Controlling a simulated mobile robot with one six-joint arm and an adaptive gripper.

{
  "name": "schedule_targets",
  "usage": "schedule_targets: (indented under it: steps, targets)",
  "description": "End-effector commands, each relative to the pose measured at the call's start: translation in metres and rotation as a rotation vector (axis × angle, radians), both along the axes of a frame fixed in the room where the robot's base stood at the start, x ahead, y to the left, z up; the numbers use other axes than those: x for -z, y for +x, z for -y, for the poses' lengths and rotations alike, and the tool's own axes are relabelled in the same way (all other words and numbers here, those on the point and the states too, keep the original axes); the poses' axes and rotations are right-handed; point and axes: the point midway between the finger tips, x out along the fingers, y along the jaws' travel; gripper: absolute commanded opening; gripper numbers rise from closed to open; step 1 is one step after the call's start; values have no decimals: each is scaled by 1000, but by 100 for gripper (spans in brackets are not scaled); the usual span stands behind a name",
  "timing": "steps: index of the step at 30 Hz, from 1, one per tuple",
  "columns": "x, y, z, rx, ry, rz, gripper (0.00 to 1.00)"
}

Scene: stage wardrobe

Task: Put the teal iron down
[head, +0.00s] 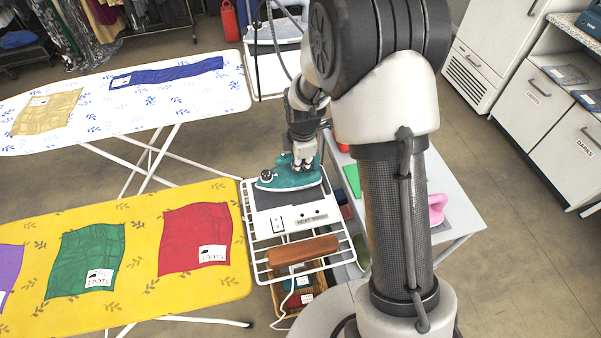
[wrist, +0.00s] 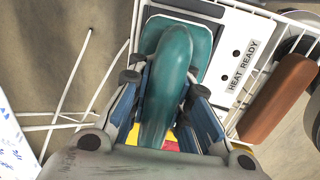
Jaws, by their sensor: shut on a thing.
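The teal iron (head: 292,177) is at the white wire rack (head: 254,240), over the dark pad near its far end. My gripper (head: 304,160) is above the iron and shut on its handle. In the wrist view the teal handle (wrist: 164,95) runs between my two fingers (wrist: 168,95). I cannot tell whether the iron's sole touches the pad. A white panel (head: 292,219) labelled "HEAT READY" is on the rack in front of the iron.
A brown block (head: 303,250) lies across the rack's near end. A yellow ironing board (head: 145,225) with coloured cloths is to the left, and a white ironing board (head: 100,115) behind it. A small table with a pink item (head: 436,208) is to the right.

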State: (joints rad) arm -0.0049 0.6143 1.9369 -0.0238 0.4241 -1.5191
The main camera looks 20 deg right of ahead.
Motion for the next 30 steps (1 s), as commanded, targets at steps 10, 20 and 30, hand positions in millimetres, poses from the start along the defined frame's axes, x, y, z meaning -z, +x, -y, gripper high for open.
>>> schedule_targets:
  steps: [10, 20, 30]
  targets:
    - [41, 0, 0, 0, 0, 1, 0]
    - [43, 1, 0, 0, 0, 2, 0]
    - [45, -1, 0, 0, 0, -2, 31]
